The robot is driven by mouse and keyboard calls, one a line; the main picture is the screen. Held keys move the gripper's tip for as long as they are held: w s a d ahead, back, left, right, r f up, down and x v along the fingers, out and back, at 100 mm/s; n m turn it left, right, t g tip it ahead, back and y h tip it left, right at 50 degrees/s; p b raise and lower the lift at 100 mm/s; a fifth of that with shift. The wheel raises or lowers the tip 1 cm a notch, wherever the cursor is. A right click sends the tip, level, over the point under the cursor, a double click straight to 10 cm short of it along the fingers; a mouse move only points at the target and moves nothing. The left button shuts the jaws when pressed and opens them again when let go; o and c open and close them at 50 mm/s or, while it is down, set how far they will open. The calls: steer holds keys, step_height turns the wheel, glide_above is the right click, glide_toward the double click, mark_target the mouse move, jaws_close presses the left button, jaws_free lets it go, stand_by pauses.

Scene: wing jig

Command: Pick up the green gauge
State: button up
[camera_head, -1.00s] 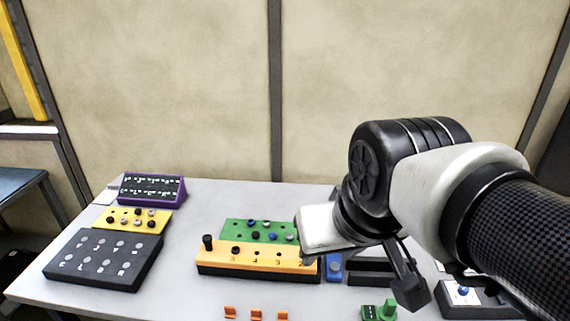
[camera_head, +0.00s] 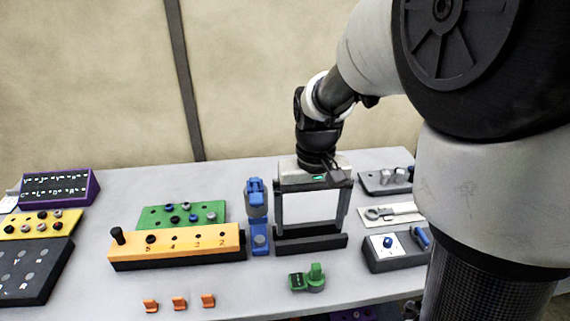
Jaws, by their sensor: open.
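The green gauge (camera_head: 308,279) lies on the front part of the table, a small green piece with an upright knob-like part and a dark-marked flat part. My gripper (camera_head: 312,226) is open and empty, pointing down behind the gauge, with its two fingers wide apart. It is beyond the gauge in the picture and not touching it. The fingertips are near a black block (camera_head: 310,242); I cannot tell whether they are in front of, above or behind it.
A blue device (camera_head: 257,215) stands just left of my gripper. An orange block (camera_head: 175,247) and a green board (camera_head: 182,215) are further left. Several small orange clips (camera_head: 180,303) lie at the front. A grey box with a blue knob (camera_head: 390,250) is right. Table around the gauge is clear.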

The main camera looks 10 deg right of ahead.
steer(key=b, duration=0.1)
glide_above(307, 278)
steer(key=w, duration=0.1)
step_height(307, 278, down, 12)
steer(key=f, duration=0.2)
steer(key=s+f, duration=0.1)
steer(key=f, duration=0.1)
steer(key=shift+s+f+b, duration=0.1)
steer(key=shift+f+b, duration=0.1)
steer(key=shift+b, duration=0.1)
steer(key=shift+f, duration=0.55)
steer(key=c, duration=1.6)
